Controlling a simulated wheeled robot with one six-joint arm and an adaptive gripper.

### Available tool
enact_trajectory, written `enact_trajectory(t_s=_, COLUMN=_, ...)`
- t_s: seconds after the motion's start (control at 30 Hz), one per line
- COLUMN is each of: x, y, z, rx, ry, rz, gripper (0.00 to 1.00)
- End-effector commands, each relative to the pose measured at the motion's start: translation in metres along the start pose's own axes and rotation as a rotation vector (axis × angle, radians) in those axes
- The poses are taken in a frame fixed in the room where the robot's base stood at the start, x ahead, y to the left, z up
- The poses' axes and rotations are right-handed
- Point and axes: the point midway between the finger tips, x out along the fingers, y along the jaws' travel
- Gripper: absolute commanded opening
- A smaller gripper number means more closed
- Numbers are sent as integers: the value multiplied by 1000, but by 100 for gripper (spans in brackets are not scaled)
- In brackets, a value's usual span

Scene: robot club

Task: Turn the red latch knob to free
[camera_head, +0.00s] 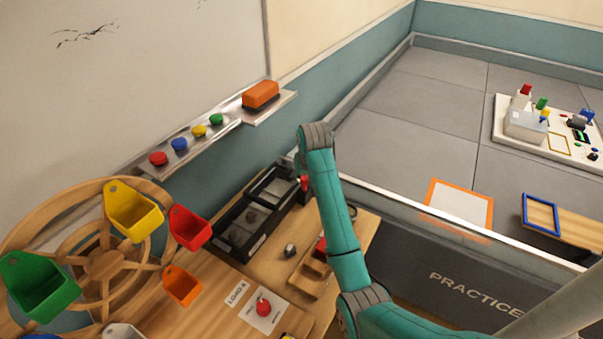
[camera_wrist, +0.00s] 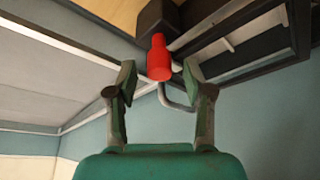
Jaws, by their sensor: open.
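The red latch knob (camera_wrist: 158,58) stands out from a dark block (camera_wrist: 160,22) in the wrist view. In the head view the knob (camera_head: 304,184) shows as a small red piece at the right end of a black rack (camera_head: 232,248), just left of my arm. My gripper (camera_wrist: 159,75) is open, with one finger on each side of the knob. Gaps show between the knob and both fingers in the picture; depth is hard to judge. A grey bent rod (camera_wrist: 172,98) runs below the knob. My fingers cannot be made out in the head view.
A wooden wheel (camera_head: 104,262) with coloured bins stands at the left. A red button (camera_head: 263,306) on a white plate and a small grey knob (camera_head: 290,250) are on the wooden bench (camera_head: 215,290). A whiteboard ledge (camera_head: 190,148) and a teal wall are close behind.

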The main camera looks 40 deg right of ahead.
Motion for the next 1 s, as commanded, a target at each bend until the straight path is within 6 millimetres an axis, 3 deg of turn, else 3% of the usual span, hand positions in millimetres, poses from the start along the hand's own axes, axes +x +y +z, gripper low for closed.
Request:
enact_trajectory(t_s=0.3, x=2, y=0, z=2, rx=0, ry=0, rz=0, gripper=49)
enact_trajectory(t_s=0.5, x=2, y=0, z=1, rx=0, ry=0, rz=0, gripper=0)
enact_trajectory(t_s=1.0, x=2, y=2, z=1, rx=-90, ry=0, rz=-37, gripper=0)
